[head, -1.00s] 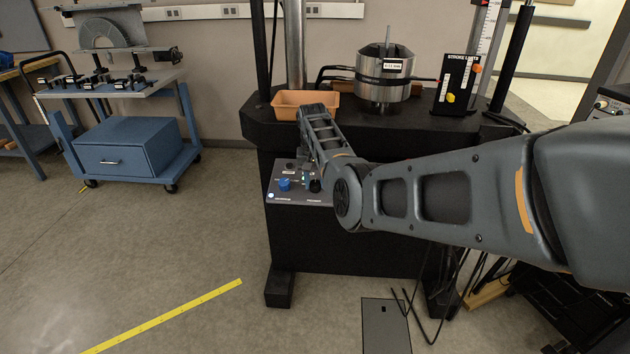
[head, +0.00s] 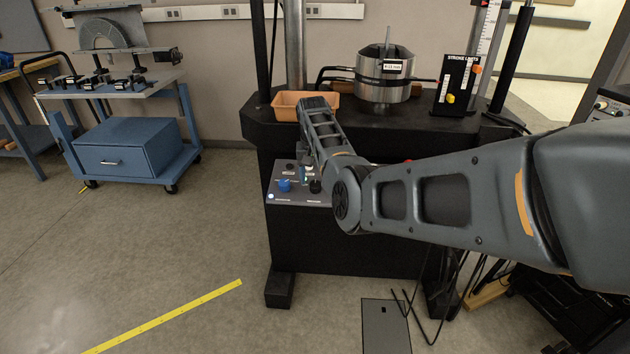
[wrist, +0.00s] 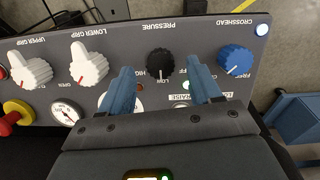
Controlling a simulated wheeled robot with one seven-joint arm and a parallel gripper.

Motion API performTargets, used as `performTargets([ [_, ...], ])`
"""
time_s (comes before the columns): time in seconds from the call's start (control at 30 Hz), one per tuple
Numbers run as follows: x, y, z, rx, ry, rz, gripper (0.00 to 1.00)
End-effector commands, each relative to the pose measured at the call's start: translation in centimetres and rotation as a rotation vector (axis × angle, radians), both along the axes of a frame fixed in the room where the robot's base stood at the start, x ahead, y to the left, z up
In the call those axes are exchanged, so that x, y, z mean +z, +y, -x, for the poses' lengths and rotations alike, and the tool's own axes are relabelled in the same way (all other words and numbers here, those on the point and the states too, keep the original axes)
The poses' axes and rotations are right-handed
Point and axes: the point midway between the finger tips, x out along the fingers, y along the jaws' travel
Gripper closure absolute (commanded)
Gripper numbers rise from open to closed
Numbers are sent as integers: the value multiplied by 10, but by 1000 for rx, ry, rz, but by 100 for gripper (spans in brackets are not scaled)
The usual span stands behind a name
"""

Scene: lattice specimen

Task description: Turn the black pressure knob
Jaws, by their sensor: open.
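The black pressure knob (wrist: 160,63) sits on the grey control panel (wrist: 200,32) under the word PRESSURE in the wrist view, where the lettering is upside down. It also shows in the head view (head: 315,187), small and close to my arm. My gripper (wrist: 158,69) is open and empty. I cannot tell how high the tips are above the panel. In the head view my arm mostly hides the gripper.
A blue crosshead knob (wrist: 236,61) is right of the fingers. Two white grip knobs (wrist: 88,64) (wrist: 30,71), a gauge (wrist: 66,112) and a red-and-yellow button (wrist: 14,115) are left. An orange tray (head: 287,103) stands on the machine's black table above the panel.

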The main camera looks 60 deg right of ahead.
Motion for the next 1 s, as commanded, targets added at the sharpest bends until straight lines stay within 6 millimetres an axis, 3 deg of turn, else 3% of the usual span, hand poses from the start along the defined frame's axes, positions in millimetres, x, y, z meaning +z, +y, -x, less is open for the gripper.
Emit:
performTargets([
  [0.2, 37, 3, 0, 0, -3, 3, 37],
  [0.4, 55, 4, 0, 0, 0, 1, 37],
  [1.0, 58, 4, 0, 0, 0, 1, 37],
])
